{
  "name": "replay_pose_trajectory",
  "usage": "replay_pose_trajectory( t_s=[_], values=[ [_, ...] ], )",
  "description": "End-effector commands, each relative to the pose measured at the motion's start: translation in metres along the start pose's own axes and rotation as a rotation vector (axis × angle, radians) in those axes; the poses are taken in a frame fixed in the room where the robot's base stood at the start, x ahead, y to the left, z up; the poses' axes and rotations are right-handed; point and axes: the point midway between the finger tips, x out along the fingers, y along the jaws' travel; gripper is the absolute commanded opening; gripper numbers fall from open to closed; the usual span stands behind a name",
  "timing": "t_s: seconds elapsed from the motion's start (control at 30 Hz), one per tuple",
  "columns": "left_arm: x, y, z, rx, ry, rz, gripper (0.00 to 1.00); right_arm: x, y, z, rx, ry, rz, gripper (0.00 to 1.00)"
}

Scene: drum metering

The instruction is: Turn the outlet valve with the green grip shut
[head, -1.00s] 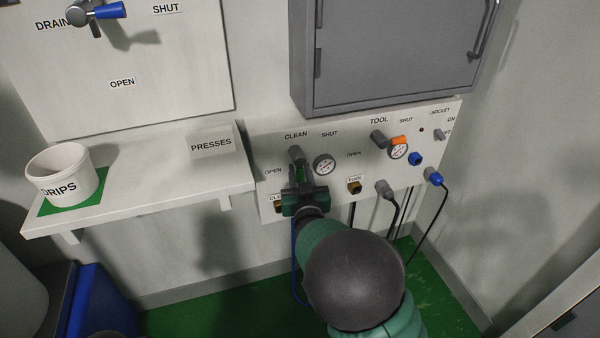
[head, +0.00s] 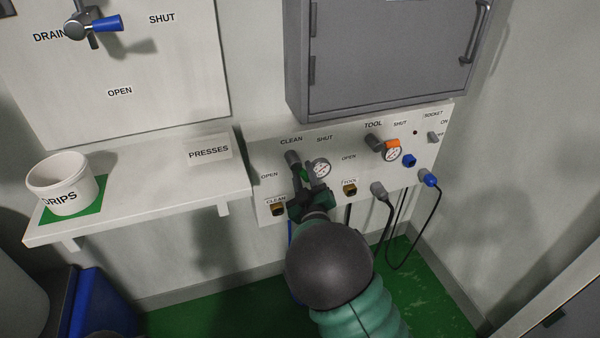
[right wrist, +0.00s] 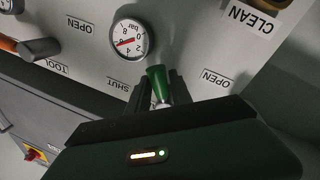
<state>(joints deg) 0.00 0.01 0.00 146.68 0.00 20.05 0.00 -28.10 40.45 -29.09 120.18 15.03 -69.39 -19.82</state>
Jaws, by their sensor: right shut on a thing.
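The clean outlet valve (head: 293,158) sits on the white panel under the CLEAN label, between OPEN on its left and SHUT at its upper right. Its green grip (head: 305,175) points down and slightly right in the head view. My right gripper (head: 307,184) is shut on this grip. In the right wrist view the green grip (right wrist: 157,79) stands up between the dark fingers, with the SHUT and OPEN labels on either side. The fingers partly hide the lever. My left gripper is out of view.
A pressure gauge (head: 320,168) is close to the right of the valve. The orange-gripped tool valve (head: 391,143) and a second gauge (head: 394,155) are further right. A grey cabinet (head: 385,60) juts out above. A shelf with a drips cup (head: 62,184) is at left.

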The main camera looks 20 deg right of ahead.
Motion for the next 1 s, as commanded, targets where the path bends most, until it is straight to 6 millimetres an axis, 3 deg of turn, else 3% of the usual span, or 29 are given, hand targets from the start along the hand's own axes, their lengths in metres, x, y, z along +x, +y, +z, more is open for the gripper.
replay_pose_trajectory(
  t_s=[1.0],
  values=[
    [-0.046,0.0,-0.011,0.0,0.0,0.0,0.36,0.005,0.025,-0.013,-0.876,0.175,-0.011,0.0]
  ],
)
